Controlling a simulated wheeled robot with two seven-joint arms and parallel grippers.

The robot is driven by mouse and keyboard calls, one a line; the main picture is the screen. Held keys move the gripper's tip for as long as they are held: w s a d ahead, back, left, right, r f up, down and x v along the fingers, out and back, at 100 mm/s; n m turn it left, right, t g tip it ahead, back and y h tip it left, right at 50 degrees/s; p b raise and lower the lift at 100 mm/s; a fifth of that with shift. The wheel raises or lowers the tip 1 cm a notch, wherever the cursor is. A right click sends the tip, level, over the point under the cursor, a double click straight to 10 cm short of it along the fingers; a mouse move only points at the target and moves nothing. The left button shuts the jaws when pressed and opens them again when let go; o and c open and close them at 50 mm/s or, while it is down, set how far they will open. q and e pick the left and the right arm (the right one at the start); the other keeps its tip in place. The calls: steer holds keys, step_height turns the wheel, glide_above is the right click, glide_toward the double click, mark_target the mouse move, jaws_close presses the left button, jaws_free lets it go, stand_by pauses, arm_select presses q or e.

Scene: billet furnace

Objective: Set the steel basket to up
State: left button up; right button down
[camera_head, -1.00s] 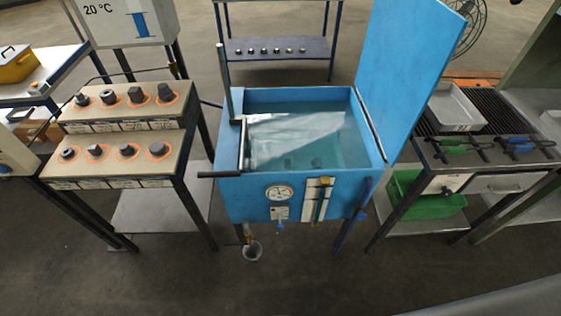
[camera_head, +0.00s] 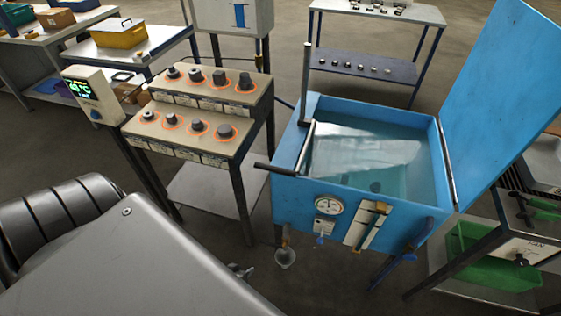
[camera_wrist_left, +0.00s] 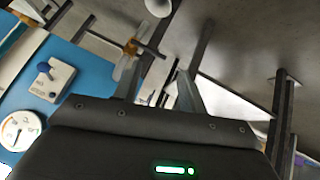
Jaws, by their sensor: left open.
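The blue tank (camera_head: 290,205) stands right of centre, filled with clear water, its lid raised. A lever with a black grip (camera_head: 275,169) sticks out over the tank's left front edge, joined to a steel bar along the left side. The steel basket itself is hard to make out; small dark shapes show under the water. My left arm fills the lower left. Its gripper (camera_head: 241,271) shows only in part, low and in front of the tank. In the left wrist view its fingers (camera_wrist_left: 159,80) are apart and empty, with the tank front beside them. My right gripper is not in view.
A stepped rack (camera_head: 190,140) with several dark samples stands left of the tank. A small cup (camera_head: 285,258) is under the tank's drain. A green bin (camera_head: 490,255) is at the right. A blue-framed shelf (camera_head: 370,65) stands behind.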

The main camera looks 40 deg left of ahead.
arm_select(q)
steer(key=w+a+r+n+t+b, duration=0.3)
steer(key=w+r+n+t, duration=0.25)
steer(key=w+r, duration=0.65)
steer(key=w+r+n+t+h+b, duration=0.25)
steer(key=r+n+t, duration=0.35)
steer(key=r, duration=1.5)
steer(key=shift+m, duration=0.35)
steer(key=w+p, duration=0.1)
steer(key=w, duration=0.2)
steer(key=w+r, duration=0.1)
steer(key=w, duration=0.3)
steer(key=w+r+p, duration=0.1)
steer(key=w, duration=0.3)
steer(key=shift+w+d+p, duration=0.2)
steer(key=shift+d+p, duration=0.1)
steer(key=shift+d, duration=0.1)
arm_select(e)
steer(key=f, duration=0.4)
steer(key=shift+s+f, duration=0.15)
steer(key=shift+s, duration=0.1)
arm_select(q)
steer(key=shift+c, duration=0.2)
